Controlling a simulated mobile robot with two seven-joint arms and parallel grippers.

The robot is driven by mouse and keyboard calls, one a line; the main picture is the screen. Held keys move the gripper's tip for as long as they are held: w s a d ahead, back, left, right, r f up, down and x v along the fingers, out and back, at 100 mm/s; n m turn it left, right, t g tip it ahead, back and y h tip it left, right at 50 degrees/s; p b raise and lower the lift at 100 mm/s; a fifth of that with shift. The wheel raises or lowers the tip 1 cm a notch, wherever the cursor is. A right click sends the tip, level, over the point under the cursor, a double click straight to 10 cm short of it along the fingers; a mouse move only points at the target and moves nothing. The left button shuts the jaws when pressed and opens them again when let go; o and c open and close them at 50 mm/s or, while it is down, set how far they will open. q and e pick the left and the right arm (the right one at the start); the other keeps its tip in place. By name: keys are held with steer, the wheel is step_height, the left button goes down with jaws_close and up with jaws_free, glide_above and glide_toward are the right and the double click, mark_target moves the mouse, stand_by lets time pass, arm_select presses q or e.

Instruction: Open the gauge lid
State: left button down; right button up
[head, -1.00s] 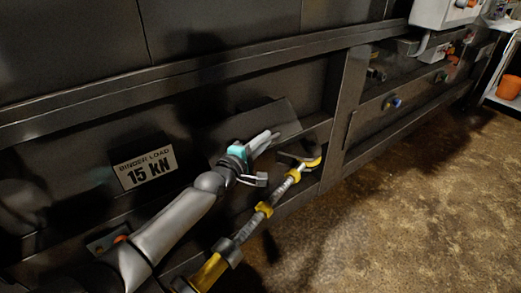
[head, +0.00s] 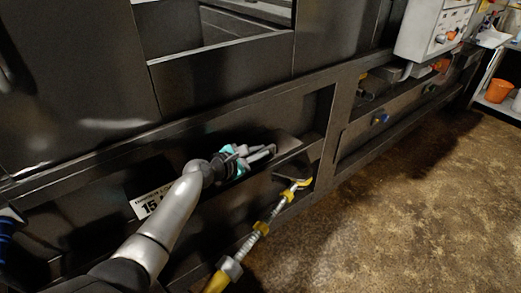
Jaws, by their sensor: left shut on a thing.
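My left gripper (head: 270,153) reaches in from the left along the dark machine side. Its fingers are shut on the edge of a dark flat plate, which looks like the gauge lid (head: 287,143). The lid lies in the recessed panel below the long horizontal beam. The gripper and the dark shading hide part of it, and I cannot tell its exact angle or see a gauge face. My right gripper is not in view.
A yellow and grey binder rod (head: 262,228) slants up close below the gripper. A white load sign (head: 148,205) is partly covered by my left arm. A grey control box (head: 435,30) hangs at upper right. The brown floor (head: 400,210) at right is clear.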

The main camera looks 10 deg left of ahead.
arm_select(q)
steer(key=shift+w+a+r+n+p, duration=0.15)
steer(key=shift+r+n+p, duration=0.1)
steer(key=shift+r, duration=0.1)
steer(key=shift+w+a+r+n+p, duration=0.1)
steer(key=shift+w+r+n+p, duration=0.05)
steer(key=shift+r+p, duration=0.15)
steer(key=c, duration=0.9)
jaws_free()
steer(key=shift+f+g, duration=0.1)
steer(key=shift+g, duration=0.2)
steer(key=shift+s, duration=0.1)
steer(key=shift+s+a+p, duration=0.3)
steer(key=shift+s, duration=0.05)
steer(key=p+v, duration=0.4)
steer(key=v, duration=1)
steer(key=shift+s+a, duration=0.1)
steer(key=shift+a, duration=0.05)
